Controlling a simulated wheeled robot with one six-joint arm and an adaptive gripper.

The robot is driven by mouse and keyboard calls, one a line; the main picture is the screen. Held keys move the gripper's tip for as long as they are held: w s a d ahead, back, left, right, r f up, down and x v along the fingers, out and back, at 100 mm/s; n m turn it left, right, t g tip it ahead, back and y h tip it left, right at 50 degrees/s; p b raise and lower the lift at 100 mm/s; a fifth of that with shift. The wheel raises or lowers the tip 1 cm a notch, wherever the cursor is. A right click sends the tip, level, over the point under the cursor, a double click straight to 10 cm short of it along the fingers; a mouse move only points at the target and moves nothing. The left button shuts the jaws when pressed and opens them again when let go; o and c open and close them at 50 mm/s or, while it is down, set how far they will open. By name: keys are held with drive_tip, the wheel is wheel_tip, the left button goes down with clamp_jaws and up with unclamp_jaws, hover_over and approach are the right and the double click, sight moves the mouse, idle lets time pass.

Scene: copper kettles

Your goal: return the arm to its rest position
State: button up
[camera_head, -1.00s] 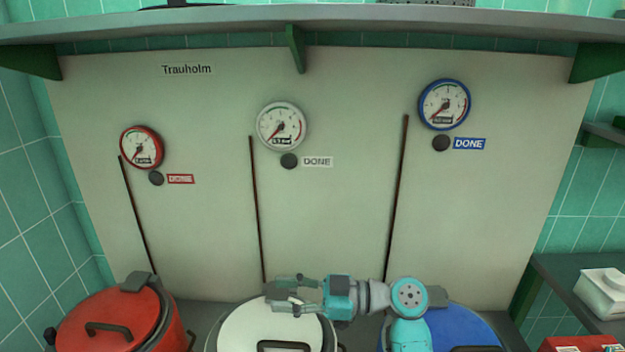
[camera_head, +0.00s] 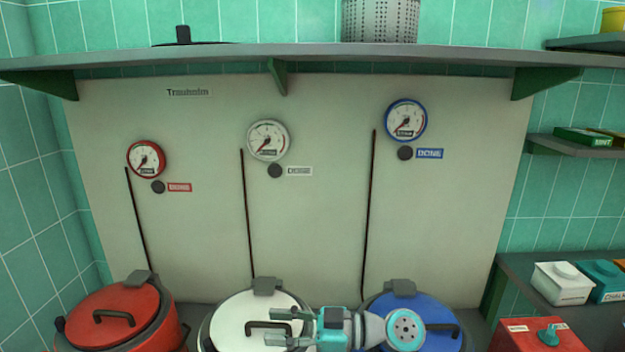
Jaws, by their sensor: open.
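My gripper (camera_head: 290,328) is at the bottom centre of the head view, fingers pointing left and open. It shows in front of the white kettle (camera_head: 232,318), with nothing seen between its fingers. My arm runs to the right, across the front of the blue kettle (camera_head: 428,308). I cannot tell how far the gripper is from the white kettle's lid. The red kettle (camera_head: 110,310) stands at the left, clear of my arm. All three lids are on.
A pale panel (camera_head: 320,220) behind carries a red gauge (camera_head: 146,159), a white gauge (camera_head: 268,140) and a blue gauge (camera_head: 405,120), each with a dark button and DONE label. A shelf (camera_head: 330,56) crosses above. Containers and a red box (camera_head: 538,336) stand at the right.

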drive_tip(key=s+d+f+m+t+h, duration=0.3)
drive_tip(key=f+m, duration=0.2)
drive_tip(key=f, duration=0.3)
drive_tip(key=s+d+f+m+t+h, duration=0.2)
drive_tip(key=s+d+f+m+t, duration=0.15)
drive_tip(key=f, duration=0.55)
drive_tip(key=s+d+f+m+t+h, duration=0.3)
drive_tip(key=f+m, duration=0.2)
drive_tip(key=f, duration=0.3)
drive_tip(key=s+d+f+m+t+h, duration=0.1)
drive_tip(key=s+d+f+m+h, duration=0.3)
drive_tip(key=s, duration=0.3)
drive_tip(key=s+d+r+m+t+h, duration=0.1)
drive_tip(key=s+d+r+h, duration=0.1)
drive_tip(key=s+d, duration=0.35)
drive_tip(key=s+d+r+h, duration=0.1)
drive_tip(key=s+d+h, duration=0.1)
drive_tip(key=s, duration=0.7)
drive_tip(key=s+d+r+m+t+h, duration=0.1)
drive_tip(key=s+d+r+h, duration=0.15)
drive_tip(key=s, duration=0.55)
drive_tip(key=s+d+r+t, duration=0.1)
drive_tip(key=s+r, duration=0.4)
drive_tip(key=r, duration=0.1)
drive_tip(key=shift+s, duration=0.35)
drive_tip(key=shift+n+y, duration=0.25)
